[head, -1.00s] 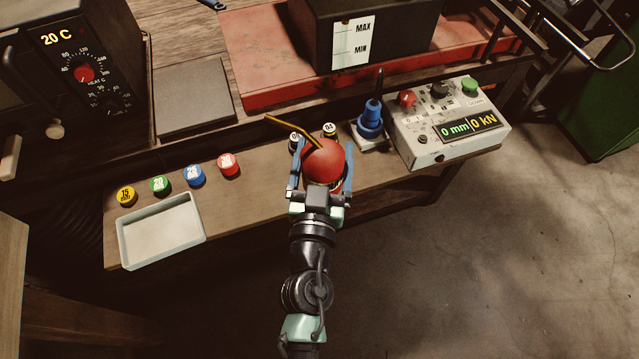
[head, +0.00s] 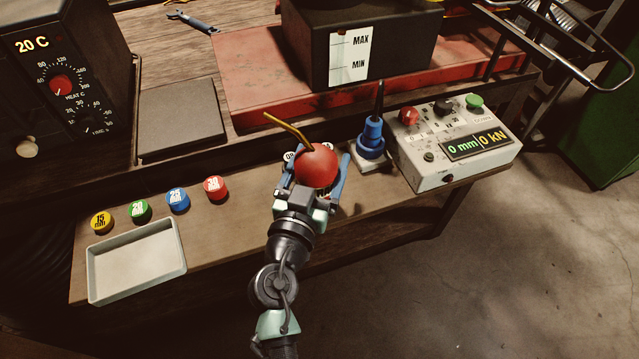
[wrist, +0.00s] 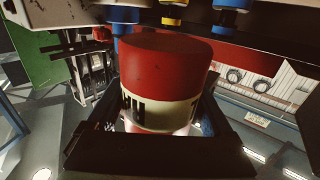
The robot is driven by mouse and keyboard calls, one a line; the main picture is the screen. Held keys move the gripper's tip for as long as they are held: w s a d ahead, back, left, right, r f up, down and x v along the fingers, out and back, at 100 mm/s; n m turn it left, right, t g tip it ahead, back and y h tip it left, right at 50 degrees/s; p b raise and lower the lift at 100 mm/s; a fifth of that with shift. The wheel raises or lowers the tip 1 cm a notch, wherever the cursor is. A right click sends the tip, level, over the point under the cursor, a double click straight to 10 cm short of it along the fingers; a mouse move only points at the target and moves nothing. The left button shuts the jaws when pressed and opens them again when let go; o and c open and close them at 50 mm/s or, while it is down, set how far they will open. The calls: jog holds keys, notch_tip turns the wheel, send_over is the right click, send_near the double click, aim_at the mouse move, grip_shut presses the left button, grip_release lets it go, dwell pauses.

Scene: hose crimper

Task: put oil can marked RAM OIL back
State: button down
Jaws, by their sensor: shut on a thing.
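A red oil can (head: 317,166) with a thin yellow spout is over the wooden shelf in the head view. My gripper (head: 312,184) is shut on it, with a blue finger on each side. In the wrist view the can (wrist: 165,70) shows a red body and a cream band with partly visible dark lettering, too cut off to read. The can looks upright. Its base is hidden by my gripper in the head view, so I cannot tell whether it touches the shelf.
A blue oil-can-like bottle (head: 371,138) on a pale base and a control box (head: 455,143) stand to the right. Small white-topped items are partly hidden behind the can. Several coloured caps (head: 178,200) and a white tray (head: 136,262) lie left. A dark tank (head: 400,50) stands behind.

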jog(key=shift+f+b, duration=0.6)
jog(key=shift+f, duration=1.45)
jog(key=shift+f, duration=0.15)
grip_release()
jog(key=shift+s, duration=0.15)
jog(key=b+v, duration=0.3)
jog(key=v, duration=0.8)
jog(key=shift+s, duration=0.35)
